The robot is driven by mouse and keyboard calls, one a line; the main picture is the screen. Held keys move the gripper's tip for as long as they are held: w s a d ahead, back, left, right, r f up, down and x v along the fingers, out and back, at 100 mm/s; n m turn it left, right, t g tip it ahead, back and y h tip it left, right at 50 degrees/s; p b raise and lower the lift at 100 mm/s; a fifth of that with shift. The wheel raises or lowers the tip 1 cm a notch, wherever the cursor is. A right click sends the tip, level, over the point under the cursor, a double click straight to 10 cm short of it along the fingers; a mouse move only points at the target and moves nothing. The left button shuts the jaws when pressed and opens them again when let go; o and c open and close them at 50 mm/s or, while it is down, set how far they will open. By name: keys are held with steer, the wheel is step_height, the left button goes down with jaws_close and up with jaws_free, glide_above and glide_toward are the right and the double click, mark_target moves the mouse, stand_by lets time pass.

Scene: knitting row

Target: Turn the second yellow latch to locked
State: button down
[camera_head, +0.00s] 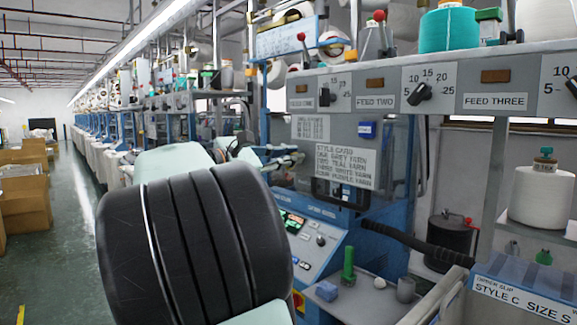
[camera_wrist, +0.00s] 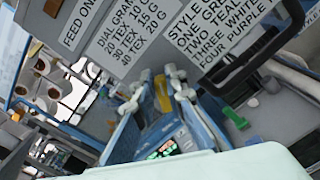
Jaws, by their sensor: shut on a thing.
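My dark, thick arm link and pale green arm cross the left middle of the head view. My gripper (camera_wrist: 155,90) shows in the wrist view as two pale, jointed fingers, and it reaches right toward the machine front in the head view (camera_head: 288,160). A small upright yellow piece (camera_wrist: 162,93), apparently a yellow latch, shows between the fingers. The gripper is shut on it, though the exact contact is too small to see. Its locked or unlocked position cannot be read. In the head view no yellow latch can be made out, so its place in the row cannot be told.
The control panel (camera_head: 302,232) with a lit display is below the gripper. A style card (camera_head: 345,165) hangs behind it, under the feed dials (camera_head: 420,93). The aisle at left is clear beside cardboard boxes (camera_head: 25,200).

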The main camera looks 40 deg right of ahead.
steer(key=m+b, duration=0.2)
steer(key=f+m+b, duration=0.1)
steer(key=m+b, duration=0.3)
steer(key=shift+s+f+b, duration=0.25)
steer(key=shift+s+b, duration=0.05)
steer(key=shift+s, duration=0.05)
steer(key=m+b, duration=0.3)
steer(key=shift+f, duration=0.15)
steer(key=shift+m+b, duration=0.65)
steer(key=shift+m, duration=0.35)
steer(key=c, duration=2)
jaws_free()
steer(key=shift+o, duration=0.2)
steer(key=s+a, duration=0.1)
steer(key=a, duration=1.1)
